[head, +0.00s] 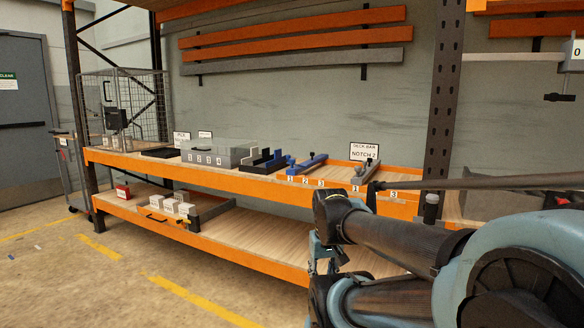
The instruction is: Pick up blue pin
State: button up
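A blue bar-shaped piece (308,163) lies on the upper shelf, behind the small labels 1, 2 and 3. A short blue upright part with a knob (290,161) stands at its left end. A tiny blue object (12,257) lies on the floor at the far left. At this size I cannot tell which of these is the blue pin. My folded arm fills the lower right, in front of the shelf. I cannot make out my gripper's fingers, and nothing held shows.
The orange-edged upper shelf (230,182) carries a grey numbered bin (210,157), dark stepped blocks (262,160) and a "notch 2" sign (364,151). The lower shelf (250,238) holds an open dark tray (212,212) and a red box (123,191). The left floor is mostly clear.

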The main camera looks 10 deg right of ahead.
aim_at(291, 162)
jog(key=i, duration=0.9)
